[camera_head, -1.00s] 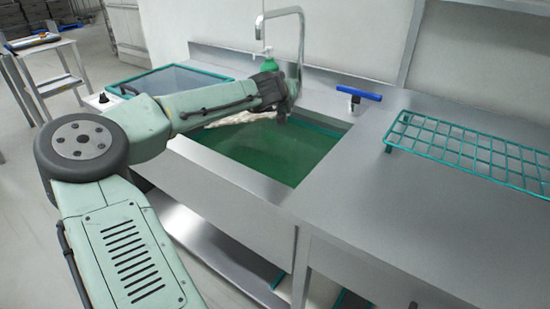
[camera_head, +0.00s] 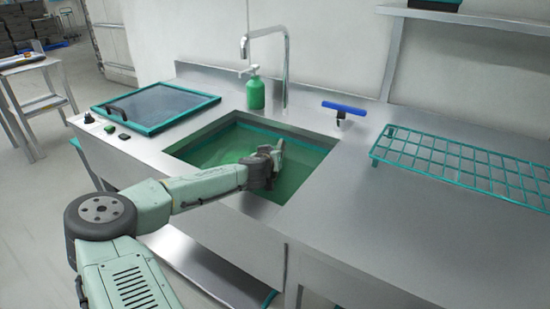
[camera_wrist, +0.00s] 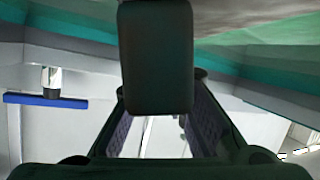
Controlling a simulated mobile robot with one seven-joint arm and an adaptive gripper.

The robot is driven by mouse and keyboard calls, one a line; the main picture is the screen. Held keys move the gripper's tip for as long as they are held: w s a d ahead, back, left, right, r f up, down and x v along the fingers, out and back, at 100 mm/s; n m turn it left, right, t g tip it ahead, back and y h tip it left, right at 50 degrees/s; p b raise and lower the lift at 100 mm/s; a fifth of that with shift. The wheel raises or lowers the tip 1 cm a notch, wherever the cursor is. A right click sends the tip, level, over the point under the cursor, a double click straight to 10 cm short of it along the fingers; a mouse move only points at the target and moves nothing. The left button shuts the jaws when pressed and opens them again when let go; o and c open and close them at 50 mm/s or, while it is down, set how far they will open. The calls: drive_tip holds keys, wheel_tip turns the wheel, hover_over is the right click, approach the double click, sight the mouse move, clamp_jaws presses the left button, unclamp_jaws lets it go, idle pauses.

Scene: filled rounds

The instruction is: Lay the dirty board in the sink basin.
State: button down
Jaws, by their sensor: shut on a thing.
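The sink basin (camera_head: 204,131) is sunk in the steel counter, with green showing inside it and a teal band along its back. My gripper (camera_head: 272,155) is low inside the basin opening, toward its right part. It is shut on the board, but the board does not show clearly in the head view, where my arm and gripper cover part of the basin. In the wrist view my gripper's dark fingers (camera_wrist: 165,120) fill the middle. A mottled grey-brown and green surface crosses the top right there; I cannot tell how much of it is board.
A tall faucet (camera_head: 286,75) and a green soap bottle (camera_head: 255,93) stand behind the basin. A teal-rimmed tray (camera_head: 160,101) lies left of it. A blue-handled tool (camera_head: 344,107) and a teal wire rack (camera_head: 460,160) are right. The front right counter is clear.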

drive_tip(key=shift+f, duration=0.6)
drive_tip(key=c, duration=1.6)
unclamp_jaws()
drive_tip(key=shift+o, duration=0.2)
